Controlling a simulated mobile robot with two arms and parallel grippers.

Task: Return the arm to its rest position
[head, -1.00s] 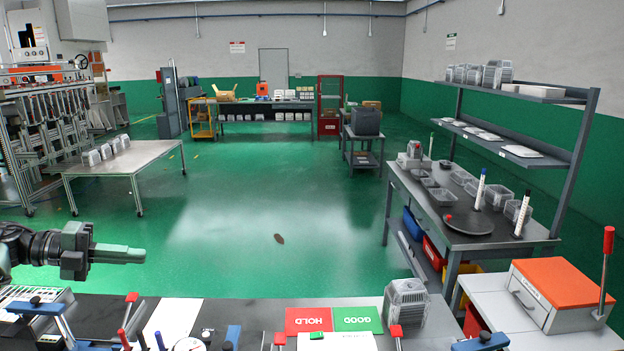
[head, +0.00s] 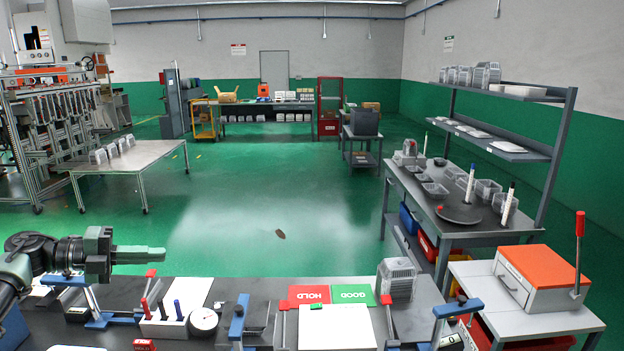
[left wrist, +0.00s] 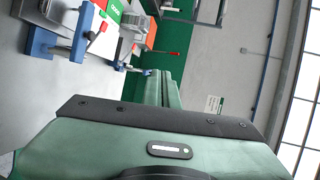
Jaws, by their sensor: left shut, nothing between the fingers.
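My left gripper (head: 140,253) reaches in from the left edge in the head view, above the far left part of the dark workbench. Its fingers are together, point right and hold nothing. In the left wrist view the green gripper body fills the bottom and the shut fingers (left wrist: 162,88) stick out beyond it. The left arm is clear of the things on the bench. My right gripper is not in view.
The dark bench (head: 420,312) holds a red HOLD card (head: 309,294), a green GOOD card (head: 353,294), a ribbed grey casting (head: 397,279), a round gauge (head: 204,320) and blue clamps (head: 237,322). An orange-lidded box (head: 545,275) stands at right. Green floor lies beyond.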

